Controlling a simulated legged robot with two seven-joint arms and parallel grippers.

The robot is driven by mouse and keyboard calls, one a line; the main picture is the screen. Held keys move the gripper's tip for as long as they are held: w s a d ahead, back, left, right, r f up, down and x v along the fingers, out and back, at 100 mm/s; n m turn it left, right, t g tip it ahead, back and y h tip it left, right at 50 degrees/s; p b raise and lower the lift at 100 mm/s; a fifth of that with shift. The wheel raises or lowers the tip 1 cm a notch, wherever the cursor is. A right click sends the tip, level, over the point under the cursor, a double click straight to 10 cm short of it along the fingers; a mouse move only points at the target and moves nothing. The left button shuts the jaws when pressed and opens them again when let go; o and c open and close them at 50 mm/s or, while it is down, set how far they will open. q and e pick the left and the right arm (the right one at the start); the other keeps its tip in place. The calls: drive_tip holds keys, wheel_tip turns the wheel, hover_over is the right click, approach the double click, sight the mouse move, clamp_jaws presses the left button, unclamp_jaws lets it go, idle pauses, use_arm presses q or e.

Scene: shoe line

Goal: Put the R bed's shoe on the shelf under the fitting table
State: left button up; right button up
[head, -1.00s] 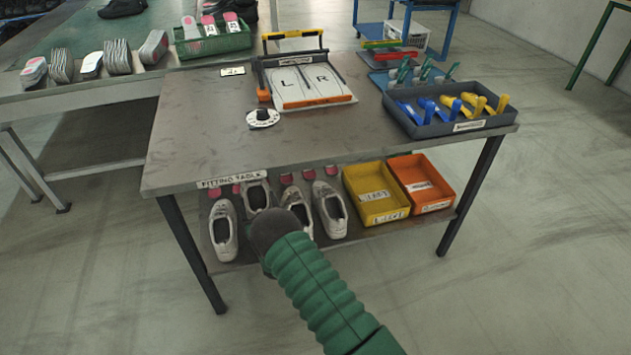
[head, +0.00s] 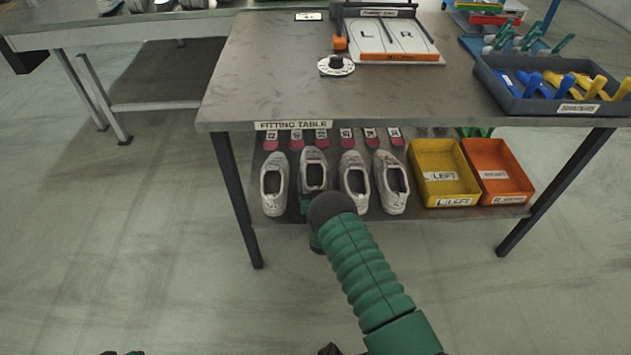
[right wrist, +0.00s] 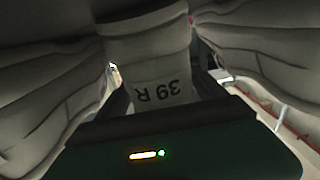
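The fitting table (head: 290,95) has a low shelf (head: 415,214) under it. A row of white shoes stands there: one at the left (head: 274,184), one second from left (head: 313,168), and two more to the right (head: 354,183) (head: 391,182). My right gripper (head: 308,202) is at the heel of the second shoe, partly hidden by my wrist. In the right wrist view the heel marked 39 R (right wrist: 160,75) sits between its fingers, which appear shut on it. The shoe's contact with the shelf is hidden. The L/R bed (head: 388,40) on the tabletop is empty. My left gripper is out of view.
Neighbouring shoes (right wrist: 45,85) (right wrist: 260,50) flank the heel closely in the right wrist view. A yellow bin (head: 440,160) and an orange bin (head: 497,160) fill the shelf's right. Table legs (head: 235,200) (head: 555,190) bound it. The floor in front is clear.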

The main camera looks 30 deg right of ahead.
drive_tip(key=o, duration=0.4)
drive_tip(key=shift+a, duration=0.1)
drive_tip(key=shift+s, duration=0.15)
drive_tip(key=p+v, duration=0.5)
drive_tip(key=v, duration=0.5)
drive_tip(key=shift+s+a+r, duration=0.15)
drive_tip(key=shift+s+r, duration=0.05)
drive_tip(key=shift+s, duration=0.1)
drive_tip(key=shift+s+a+f, duration=0.15)
drive_tip(key=shift+s+a, duration=0.1)
drive_tip(key=shift+s, duration=0.25)
